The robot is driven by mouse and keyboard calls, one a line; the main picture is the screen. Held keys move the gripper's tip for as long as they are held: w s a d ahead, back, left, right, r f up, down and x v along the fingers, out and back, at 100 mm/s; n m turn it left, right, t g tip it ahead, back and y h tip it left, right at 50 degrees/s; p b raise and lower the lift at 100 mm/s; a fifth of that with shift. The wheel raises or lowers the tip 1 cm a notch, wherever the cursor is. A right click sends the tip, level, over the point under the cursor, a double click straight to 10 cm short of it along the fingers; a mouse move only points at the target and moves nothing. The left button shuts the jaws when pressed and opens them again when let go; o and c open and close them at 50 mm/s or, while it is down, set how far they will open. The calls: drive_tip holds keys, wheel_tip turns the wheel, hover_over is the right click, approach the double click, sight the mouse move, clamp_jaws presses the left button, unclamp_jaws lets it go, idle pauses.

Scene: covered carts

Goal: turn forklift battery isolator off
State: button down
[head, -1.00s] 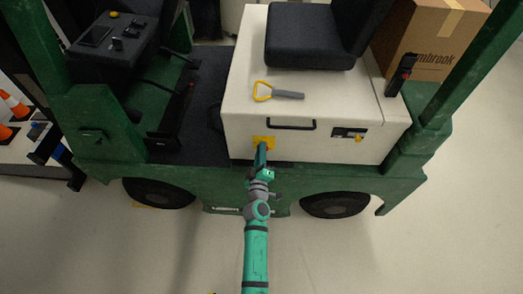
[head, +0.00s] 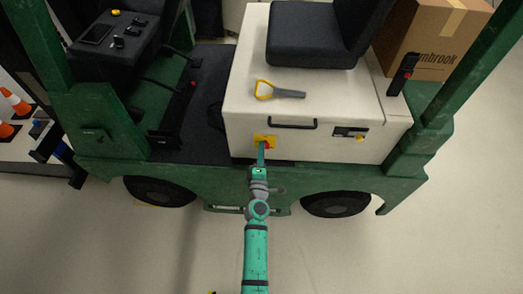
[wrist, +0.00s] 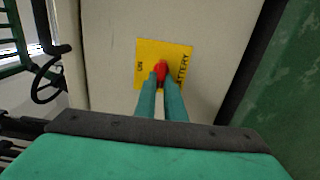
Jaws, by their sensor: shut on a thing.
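The battery isolator is a red knob (wrist: 161,71) on a yellow plate (wrist: 178,55) lettered "BATTERY" and what looks like "ON". The plate also shows in the head view (head: 259,138), low on the front of the forklift's cream battery box (head: 240,110). My gripper (wrist: 161,81) has its two teal fingers shut on the red knob, one on each side. The fingers hide part of the knob and the lower middle of the plate. In the head view my gripper (head: 262,152) reaches the plate from the front.
A yellow-handled grey tool (head: 280,90) lies on top of the box by the black seat (head: 310,45). A black handle (head: 292,125) and a panel with a yellow part (head: 349,133) sit right of the plate. Green forklift posts (head: 475,65) stand at both sides. Floor in front is clear.

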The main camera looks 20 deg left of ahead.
drive_tip(key=shift+f, duration=0.15)
drive_tip(key=c, duration=1.8)
unclamp_jaws()
drive_tip(key=shift+c, duration=0.2)
drive_tip(key=shift+s, duration=0.1)
drive_tip(key=v, duration=1)
drive_tip(key=shift+s, duration=0.35)
drive_tip(key=shift+d, duration=0.1)
drive_tip(key=shift+d, duration=0.1)
